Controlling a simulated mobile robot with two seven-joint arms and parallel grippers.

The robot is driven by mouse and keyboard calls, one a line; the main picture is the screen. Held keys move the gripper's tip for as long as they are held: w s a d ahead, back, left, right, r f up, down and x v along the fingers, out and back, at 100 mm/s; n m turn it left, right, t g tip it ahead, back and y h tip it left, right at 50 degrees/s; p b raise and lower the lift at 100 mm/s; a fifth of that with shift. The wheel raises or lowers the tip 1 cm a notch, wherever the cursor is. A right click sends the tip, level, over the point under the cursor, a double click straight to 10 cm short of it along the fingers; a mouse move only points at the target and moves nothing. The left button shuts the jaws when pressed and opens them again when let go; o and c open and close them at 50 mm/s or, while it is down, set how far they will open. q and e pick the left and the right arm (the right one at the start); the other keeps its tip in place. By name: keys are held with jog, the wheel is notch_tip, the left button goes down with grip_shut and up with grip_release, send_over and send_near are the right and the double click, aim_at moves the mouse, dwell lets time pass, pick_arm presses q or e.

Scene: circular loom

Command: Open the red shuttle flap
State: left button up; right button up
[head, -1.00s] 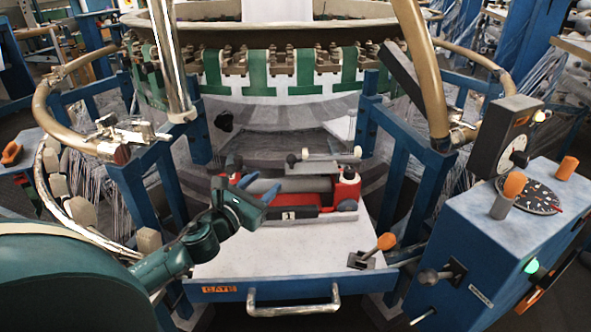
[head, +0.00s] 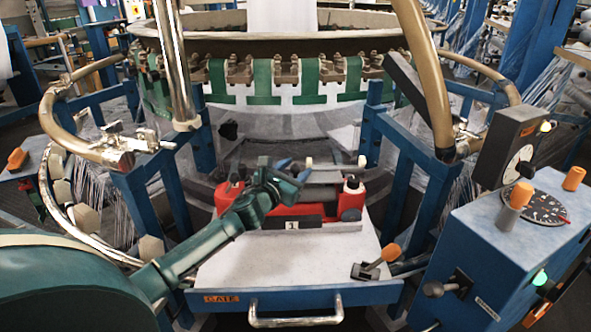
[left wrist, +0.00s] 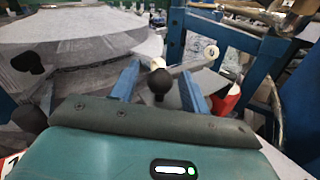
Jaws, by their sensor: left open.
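The red shuttle (head: 288,210) sits on the white-topped gate, its red ends showing left and right of my left gripper (head: 295,168). Its flap cannot be told apart clearly; the gripper and wrist cover part of the shuttle's middle. My left gripper is open, its blue fingers over the shuttle's rear side. In the left wrist view, a black ball knob (left wrist: 160,82) shows between the two spread fingers; I cannot tell if they touch it. My right gripper is out of view.
The gate (head: 345,298) has a chrome handle (head: 295,318) in front and an orange-tipped lever (head: 390,253) at its right. A blue control box (head: 480,245) stands at the right. Blue posts (head: 370,135) flank the shuttle area. The gate top before the shuttle is clear.

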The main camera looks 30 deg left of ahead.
pick_arm(q)
jog(key=shift+w, duration=0.2)
grip_shut()
dwell(0.5)
